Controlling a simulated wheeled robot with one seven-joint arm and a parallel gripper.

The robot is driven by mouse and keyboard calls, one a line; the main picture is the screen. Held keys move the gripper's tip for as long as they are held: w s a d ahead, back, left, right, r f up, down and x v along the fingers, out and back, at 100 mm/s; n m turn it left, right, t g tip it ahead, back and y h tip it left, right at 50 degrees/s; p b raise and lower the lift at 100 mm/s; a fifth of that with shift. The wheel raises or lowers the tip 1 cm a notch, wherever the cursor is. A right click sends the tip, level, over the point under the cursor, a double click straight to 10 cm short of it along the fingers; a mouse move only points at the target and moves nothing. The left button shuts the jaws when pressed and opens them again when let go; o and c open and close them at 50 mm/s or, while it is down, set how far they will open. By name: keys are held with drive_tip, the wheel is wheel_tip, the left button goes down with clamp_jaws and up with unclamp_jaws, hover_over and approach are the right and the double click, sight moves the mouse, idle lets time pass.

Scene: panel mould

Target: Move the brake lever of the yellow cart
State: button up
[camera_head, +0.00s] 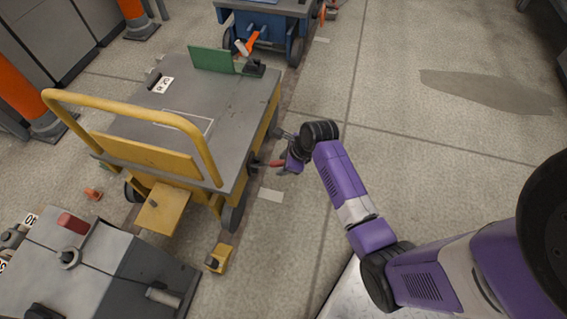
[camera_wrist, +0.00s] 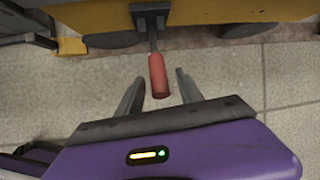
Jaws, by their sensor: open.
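The yellow cart (camera_head: 150,156) has a grey top and a yellow push handle, and stands left of my arm in the head view. Its brake lever has a red grip (camera_head: 274,163) that sticks out from the cart's right side. In the wrist view the red grip (camera_wrist: 158,76) hangs from a dark bracket (camera_wrist: 151,10) on the yellow side. My gripper (camera_wrist: 157,88) is open, with one finger on each side of the red grip's end. I see gaps on both sides. In the head view my gripper (camera_head: 285,158) is small and partly hidden by my wrist.
A blue cart (camera_head: 262,22) with an orange-gripped lever stands behind. A grey machine block (camera_head: 100,260) is at the front left. A yellow chock (camera_head: 219,258) lies on the floor near the cart. The floor right of my arm is clear.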

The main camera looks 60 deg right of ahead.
clamp_jaws()
idle(1.3)
